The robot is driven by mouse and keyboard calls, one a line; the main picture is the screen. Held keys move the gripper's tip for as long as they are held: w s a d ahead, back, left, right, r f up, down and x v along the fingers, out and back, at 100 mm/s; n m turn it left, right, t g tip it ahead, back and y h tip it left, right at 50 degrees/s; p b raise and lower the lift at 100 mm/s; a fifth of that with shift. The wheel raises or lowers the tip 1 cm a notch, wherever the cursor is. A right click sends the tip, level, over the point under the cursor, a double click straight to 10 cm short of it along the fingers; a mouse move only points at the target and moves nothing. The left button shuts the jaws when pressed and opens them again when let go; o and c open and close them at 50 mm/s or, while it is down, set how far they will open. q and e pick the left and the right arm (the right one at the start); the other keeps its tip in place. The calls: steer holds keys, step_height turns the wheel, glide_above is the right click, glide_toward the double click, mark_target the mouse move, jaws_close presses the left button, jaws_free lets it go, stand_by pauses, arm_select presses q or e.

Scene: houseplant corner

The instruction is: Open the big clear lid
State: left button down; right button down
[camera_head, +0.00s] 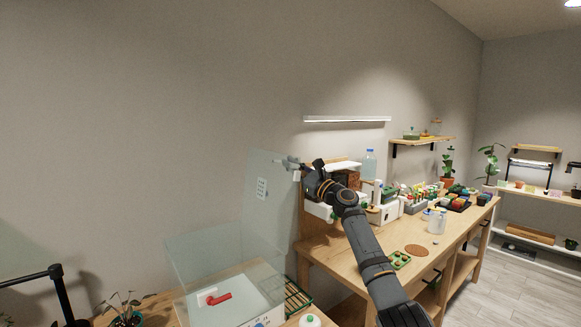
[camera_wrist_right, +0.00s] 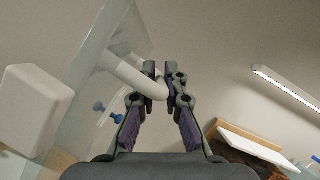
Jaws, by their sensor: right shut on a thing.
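The big clear lid (camera_head: 262,205) stands raised, close to upright, at the back right side of a clear-walled box (camera_head: 200,250). The top of the box looks open. My right gripper (camera_head: 297,165) is at the lid's upper right edge. In the right wrist view my right gripper (camera_wrist_right: 160,75) is shut on the lid's white bar handle (camera_wrist_right: 128,72), with the clear sheet of the lid (camera_wrist_right: 115,35) beside it. My left gripper is not in view.
A red-handled thing (camera_head: 217,299) lies inside the box. A plant (camera_head: 125,308) stands left of it. The wooden bench (camera_head: 340,265) on the right carries bottles and several small pots. A wall lamp (camera_head: 347,119) hangs above.

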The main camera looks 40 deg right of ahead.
steer(key=shift+f, duration=0.2)
steer(key=c, duration=1.7)
jaws_free()
steer(key=v, duration=0.7)
steer(key=shift+s, duration=0.25)
steer(key=shift+d, duration=0.1)
